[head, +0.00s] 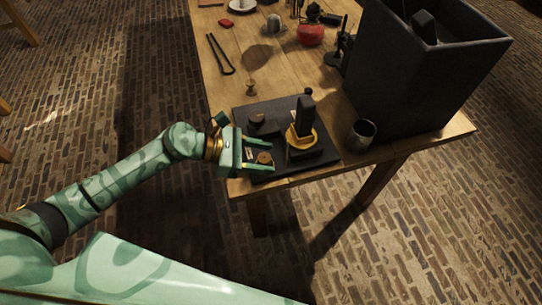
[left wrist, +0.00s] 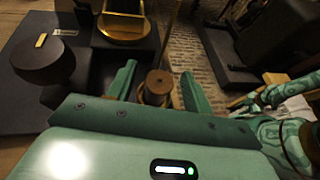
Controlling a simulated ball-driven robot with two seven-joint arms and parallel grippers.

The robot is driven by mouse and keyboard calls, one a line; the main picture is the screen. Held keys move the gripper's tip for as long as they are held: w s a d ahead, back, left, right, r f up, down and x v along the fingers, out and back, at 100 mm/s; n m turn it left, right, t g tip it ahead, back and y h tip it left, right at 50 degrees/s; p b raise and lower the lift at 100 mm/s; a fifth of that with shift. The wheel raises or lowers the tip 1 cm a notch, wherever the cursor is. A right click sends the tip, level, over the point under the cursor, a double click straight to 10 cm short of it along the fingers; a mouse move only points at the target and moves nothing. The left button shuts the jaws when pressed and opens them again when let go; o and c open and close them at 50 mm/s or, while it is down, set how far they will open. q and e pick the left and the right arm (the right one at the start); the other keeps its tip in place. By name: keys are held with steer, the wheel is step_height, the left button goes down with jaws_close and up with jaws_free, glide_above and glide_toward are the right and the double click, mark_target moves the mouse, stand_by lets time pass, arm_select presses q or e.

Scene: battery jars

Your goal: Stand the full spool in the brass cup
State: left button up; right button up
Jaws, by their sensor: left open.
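A brown spool (head: 264,157) with a dark hole in its top is near the front left of the black base (head: 318,152). In the left wrist view the spool (left wrist: 157,82) is upright, with a brass-coloured rim low around it. This may be the brass cup, but I cannot tell clearly. My left gripper (head: 272,154) is open, with one finger on each side of the spool and gaps visible in the left wrist view (left wrist: 158,74).
A black block with a yellow ring (head: 300,138) stands right of the gripper. A dark round knob (head: 257,119) stands behind it. A small brown piece (head: 251,87) is farther back. A grey metal cup (head: 362,133) and a tall dark box (head: 400,85) are at right.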

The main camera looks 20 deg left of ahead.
arm_select(q)
steer(key=v, duration=0.9)
steer(key=shift+a, duration=0.15)
stand_by(0.9)
